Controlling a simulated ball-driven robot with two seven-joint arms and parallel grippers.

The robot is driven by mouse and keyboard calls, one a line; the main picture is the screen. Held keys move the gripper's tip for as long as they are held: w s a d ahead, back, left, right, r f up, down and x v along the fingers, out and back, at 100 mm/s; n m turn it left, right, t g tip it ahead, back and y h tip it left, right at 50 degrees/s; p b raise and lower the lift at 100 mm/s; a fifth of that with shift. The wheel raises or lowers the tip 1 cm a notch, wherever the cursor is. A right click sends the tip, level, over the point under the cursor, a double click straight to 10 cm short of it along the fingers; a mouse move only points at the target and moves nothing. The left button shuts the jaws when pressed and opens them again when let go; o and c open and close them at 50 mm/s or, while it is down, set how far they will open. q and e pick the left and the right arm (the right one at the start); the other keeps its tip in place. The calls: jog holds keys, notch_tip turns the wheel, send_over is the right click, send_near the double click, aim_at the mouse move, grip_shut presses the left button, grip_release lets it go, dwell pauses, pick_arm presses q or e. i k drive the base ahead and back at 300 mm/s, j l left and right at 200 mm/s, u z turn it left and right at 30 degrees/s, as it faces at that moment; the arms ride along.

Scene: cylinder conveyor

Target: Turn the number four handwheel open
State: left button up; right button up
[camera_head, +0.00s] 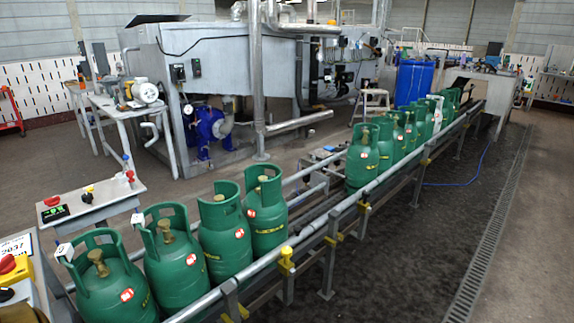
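Green gas cylinders stand upright in a row on a conveyor. The nearest cylinder (113,290) is at the lower left, followed by the second (176,266), third (225,243) and fourth (267,218) going away from me. Each has an open collar around a brass-coloured valve top; I see these on the nearest (97,262), second (166,231), third (219,198) and fourth cylinder (263,178). White tags sit on the collars of the nearest two, but I cannot read them. No number four is legible. Neither of my grippers is in view.
A metal guard rail (330,228) with yellow clamps runs along the conveyor's right side. More cylinders (363,158) stand farther back after a gap. The dark floor strip at right is clear.

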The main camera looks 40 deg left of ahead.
aim_at(264, 207)
jog(key=i+l+u, duration=0.15)
jog(key=i+u, duration=0.35)
jog(key=i+l+u, duration=0.3)
jog(key=i+u, duration=0.15)
jog(key=i+l+u, duration=0.5)
